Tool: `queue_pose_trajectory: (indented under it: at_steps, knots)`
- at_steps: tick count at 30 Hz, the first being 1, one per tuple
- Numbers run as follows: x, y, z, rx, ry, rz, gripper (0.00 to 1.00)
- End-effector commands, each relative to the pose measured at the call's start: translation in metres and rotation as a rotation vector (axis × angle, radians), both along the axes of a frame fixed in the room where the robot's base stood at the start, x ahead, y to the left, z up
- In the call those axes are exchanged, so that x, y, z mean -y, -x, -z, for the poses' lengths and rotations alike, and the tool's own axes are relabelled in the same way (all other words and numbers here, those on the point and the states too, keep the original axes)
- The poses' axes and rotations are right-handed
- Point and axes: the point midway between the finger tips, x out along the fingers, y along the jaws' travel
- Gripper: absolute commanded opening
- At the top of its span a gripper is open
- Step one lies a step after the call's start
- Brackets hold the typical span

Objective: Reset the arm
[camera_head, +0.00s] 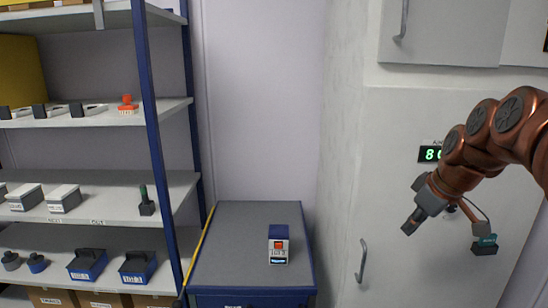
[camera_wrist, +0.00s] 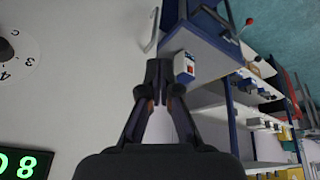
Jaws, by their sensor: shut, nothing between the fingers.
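My arm, copper-coloured, reaches in from the right edge in the head view. My gripper (camera_head: 411,228) points down and to the left in front of a white cabinet (camera_head: 440,262). In the wrist view the gripper's two fingers (camera_wrist: 159,68) meet at their tips, with nothing between them. The gripper hangs in free air, apart from the shelves and the blue-sided cabinet (camera_head: 229,225).
A small white and blue box (camera_head: 278,245) stands on the blue-sided cabinet. A shelf rack (camera_head: 80,212) on the left holds several devices. A green digital display (camera_head: 430,153) and a door handle (camera_head: 361,260) are on the white cabinet near my arm.

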Motion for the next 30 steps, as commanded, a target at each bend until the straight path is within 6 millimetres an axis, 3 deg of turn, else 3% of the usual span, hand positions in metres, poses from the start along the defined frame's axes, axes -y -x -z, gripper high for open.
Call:
queue_pose_trajectory:
  at_steps: [1,6,13,22,27,30]
  knots:
    - [-0.019,0.015,0.008,-0.035,-0.011,0.012,0.00]
    - [-0.068,0.068,0.041,-0.167,-0.037,0.096,0.00]
    - [-0.111,0.153,0.089,-0.339,-0.028,0.240,0.00]
    - [-0.130,0.267,0.146,-0.517,0.035,0.468,0.00]
    - [-0.127,0.303,0.164,-0.567,0.065,0.553,0.00]
    - [-0.126,0.312,0.168,-0.576,0.071,0.577,0.00]
